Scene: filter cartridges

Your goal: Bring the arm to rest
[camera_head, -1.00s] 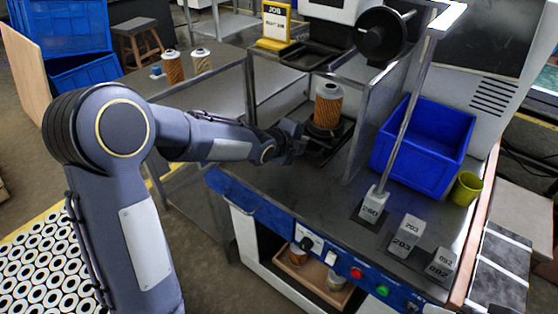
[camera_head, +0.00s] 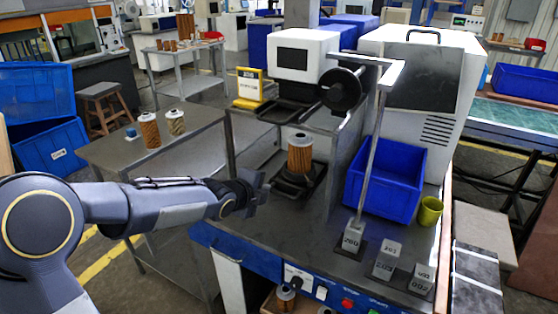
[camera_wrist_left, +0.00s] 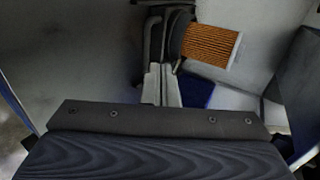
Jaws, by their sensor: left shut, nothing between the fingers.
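My left arm comes in from the left in the head view, with the forearm level. My left gripper (camera_head: 258,188) is shut and empty. It is just left of a filter cartridge (camera_head: 300,155) with an orange-brown pleated body, which stands upright on a dark tray (camera_head: 288,190) on the bench. A gap shows between gripper and cartridge in the head view. The left wrist view also shows the cartridge (camera_wrist_left: 211,46), lying sideways in that picture. My right gripper is in neither view.
A blue bin (camera_head: 385,180), a yellow-green cup (camera_head: 429,211) and several grey numbered blocks (camera_head: 387,258) stand to the right on the bench. A metal post (camera_head: 371,150) rises by them. Two more cartridges (camera_head: 149,131) stand on the side table (camera_head: 110,152). Free floor shows at left.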

